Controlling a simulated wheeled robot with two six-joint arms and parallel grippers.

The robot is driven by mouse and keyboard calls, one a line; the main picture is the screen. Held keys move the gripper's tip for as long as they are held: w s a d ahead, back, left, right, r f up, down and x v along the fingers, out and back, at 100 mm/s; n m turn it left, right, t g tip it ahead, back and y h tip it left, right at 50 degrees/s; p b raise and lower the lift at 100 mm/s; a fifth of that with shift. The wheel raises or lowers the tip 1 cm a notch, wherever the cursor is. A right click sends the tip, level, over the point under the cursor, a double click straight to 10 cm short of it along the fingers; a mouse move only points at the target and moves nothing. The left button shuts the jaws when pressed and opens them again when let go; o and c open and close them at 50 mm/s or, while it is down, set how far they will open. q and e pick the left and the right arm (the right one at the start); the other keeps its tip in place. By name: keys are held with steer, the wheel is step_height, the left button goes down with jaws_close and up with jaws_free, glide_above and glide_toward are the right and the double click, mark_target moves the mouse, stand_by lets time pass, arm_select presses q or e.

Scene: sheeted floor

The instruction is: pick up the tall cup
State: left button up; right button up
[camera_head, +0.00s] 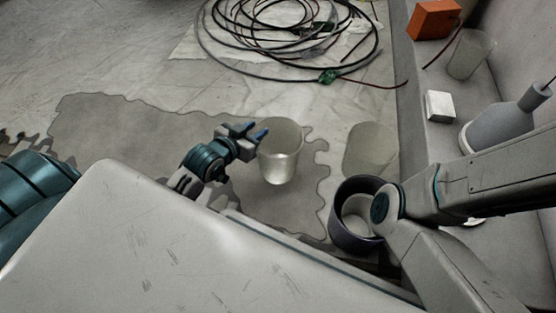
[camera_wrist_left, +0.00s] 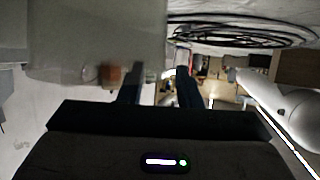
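A clear, tapered cup (camera_head: 281,165) stands upright on the grey floor patch near the middle of the head view. I take it to be the tall cup. My left gripper (camera_head: 262,131) is at its left side, with the blue fingertips overlapping its upper left wall. In the left wrist view the two fingers (camera_wrist_left: 158,82) are apart, and a large see-through cup (camera_wrist_left: 85,45) fills the upper left. Its edge lies between the fingers in that picture; whether they touch it I cannot tell. My right gripper is not in view; only the right arm shows.
Another clear cup (camera_head: 370,148) is to the right. A dark round container (camera_head: 341,235) sits partly behind my right arm. A grey bottle (camera_head: 497,128), white box (camera_head: 440,106), orange box (camera_head: 433,19) and third clear cup (camera_head: 470,54) stand farther right. Coiled cables (camera_head: 212,54) lie behind.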

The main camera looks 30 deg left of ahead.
arm_select(q)
steer(key=shift+w+d+f, duration=0.1)
steer(key=shift+w+f, duration=0.1)
steer(key=shift+w, duration=0.25)
steer(key=shift+c, duration=0.4)
jaws_close()
steer(key=shift+r, duration=0.1)
